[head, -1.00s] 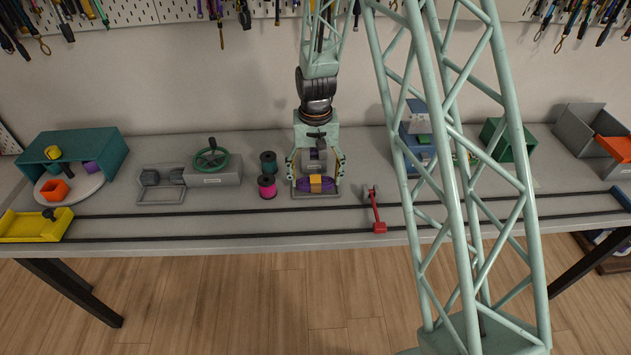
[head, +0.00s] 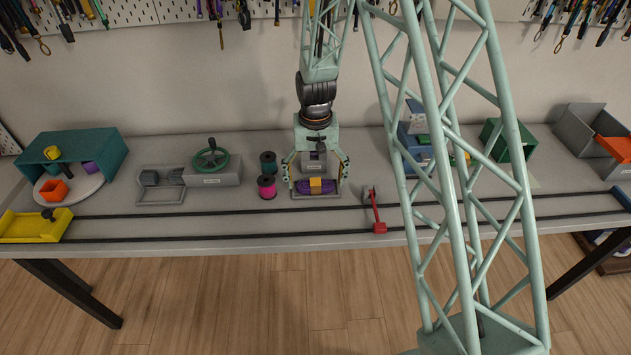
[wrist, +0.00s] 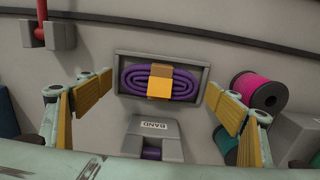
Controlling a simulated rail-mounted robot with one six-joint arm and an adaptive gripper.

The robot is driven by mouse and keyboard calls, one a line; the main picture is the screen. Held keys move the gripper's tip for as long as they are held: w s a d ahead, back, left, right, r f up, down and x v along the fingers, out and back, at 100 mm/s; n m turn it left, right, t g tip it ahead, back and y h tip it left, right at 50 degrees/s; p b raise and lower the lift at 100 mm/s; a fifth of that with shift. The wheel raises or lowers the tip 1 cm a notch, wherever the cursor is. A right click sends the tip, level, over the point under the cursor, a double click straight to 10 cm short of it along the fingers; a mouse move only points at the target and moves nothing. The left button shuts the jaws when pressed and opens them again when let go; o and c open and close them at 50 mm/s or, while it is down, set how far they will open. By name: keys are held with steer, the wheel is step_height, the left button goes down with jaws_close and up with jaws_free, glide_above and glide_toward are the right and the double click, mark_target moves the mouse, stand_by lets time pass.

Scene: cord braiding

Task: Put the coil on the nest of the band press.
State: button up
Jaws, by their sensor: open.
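The purple coil (head: 303,187) with an orange band around its middle lies flat in the shallow grey nest (head: 296,195) of the band press (head: 312,160). In the wrist view the coil (wrist: 130,82) sits inside the rim of the nest (wrist: 190,60), and the press's block, labelled BAND (wrist: 150,128), stands beside it. My gripper (head: 316,175) is over the nest. In the wrist view its two fingers (wrist: 160,98) are spread wide on either side of the coil, clear of it, with nothing between the pads.
A magenta spool (head: 267,187) and a teal spool (head: 268,162) stand left of the press. A red lever (head: 376,208) is to its right. A grey unit with a green handwheel (head: 211,158) is further left. Dark rails run along the bench front.

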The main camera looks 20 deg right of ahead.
steer(key=shift+r, duration=0.1)
step_height(320, 180, up, 12)
steer(key=p, duration=0.2)
stand_by(0.8)
steer(key=shift+r, duration=0.1)
stand_by(0.6)
step_height(320, 180, up, 13)
steer(key=t, duration=0.1)
glide_above(315, 184)
steer(key=s, duration=0.7)
steer(key=s+r+n+t, duration=0.1)
steer(key=s+r, duration=1)
steer(key=r, duration=0.1)
steer(key=s+r+t, duration=0.1)
steer(key=s+r, duration=0.2)
steer(key=s, duration=0.9)
steer(key=s+r+n, duration=0.1)
steer(key=s+r, duration=0.3)
steer(key=s, duration=0.8)
steer(key=shift+s+n+t, duration=0.3)
steer(key=shift+s+t, duration=0.1)
